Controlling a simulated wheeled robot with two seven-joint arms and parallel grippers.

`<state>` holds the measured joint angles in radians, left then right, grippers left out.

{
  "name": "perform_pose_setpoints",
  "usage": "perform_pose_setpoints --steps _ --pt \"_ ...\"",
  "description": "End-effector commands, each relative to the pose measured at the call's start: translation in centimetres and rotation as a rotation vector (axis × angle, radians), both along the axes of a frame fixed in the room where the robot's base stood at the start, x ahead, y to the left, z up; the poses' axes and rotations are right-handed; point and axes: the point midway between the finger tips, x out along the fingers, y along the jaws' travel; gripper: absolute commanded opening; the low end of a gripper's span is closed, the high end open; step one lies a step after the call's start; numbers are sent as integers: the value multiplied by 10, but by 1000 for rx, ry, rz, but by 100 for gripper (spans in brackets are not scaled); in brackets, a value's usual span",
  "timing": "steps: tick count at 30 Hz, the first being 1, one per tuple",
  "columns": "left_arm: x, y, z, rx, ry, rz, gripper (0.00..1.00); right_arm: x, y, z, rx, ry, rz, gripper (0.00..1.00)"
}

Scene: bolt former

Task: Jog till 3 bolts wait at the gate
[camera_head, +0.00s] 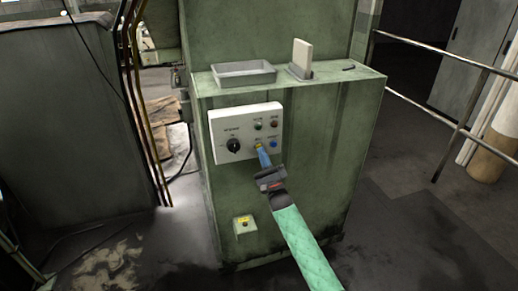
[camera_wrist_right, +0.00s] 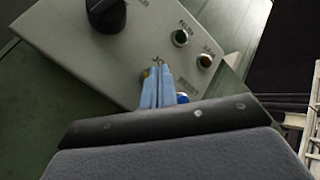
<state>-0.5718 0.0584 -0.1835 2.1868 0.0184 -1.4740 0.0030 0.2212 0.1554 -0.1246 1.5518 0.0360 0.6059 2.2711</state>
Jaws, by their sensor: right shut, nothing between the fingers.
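A white control panel (camera_head: 230,125) is fixed to the front of the green machine (camera_head: 330,140). It carries a black rotary knob (camera_head: 233,146), a green lamp or button (camera_head: 258,125), a red one (camera_head: 275,124), a yellow button (camera_head: 257,146) and a blue button (camera_head: 273,144). My right gripper (camera_head: 262,153) is shut and empty, its blue fingertips at the yellow button. In the right wrist view the fingertips (camera_wrist_right: 157,75) cover most of the yellow button (camera_wrist_right: 146,73); I cannot tell whether they press it. The blue button (camera_wrist_right: 183,98) shows beside them. I see no bolts or gate.
A grey tray (camera_head: 244,83) and a pale card in a holder (camera_head: 301,60) stand on the machine's ledge. A small box with a yellow top (camera_head: 244,224) sits lower on the front. A metal railing (camera_head: 455,125) runs at the right.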

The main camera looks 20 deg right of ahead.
Motion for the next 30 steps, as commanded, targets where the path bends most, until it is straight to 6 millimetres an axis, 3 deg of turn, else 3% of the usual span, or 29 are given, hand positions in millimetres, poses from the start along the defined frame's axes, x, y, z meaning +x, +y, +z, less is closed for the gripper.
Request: perform_pose_setpoints --steps 30 --pt "-1 1 -5 1 2 -1 69 8 1 0 0 0 0 0"
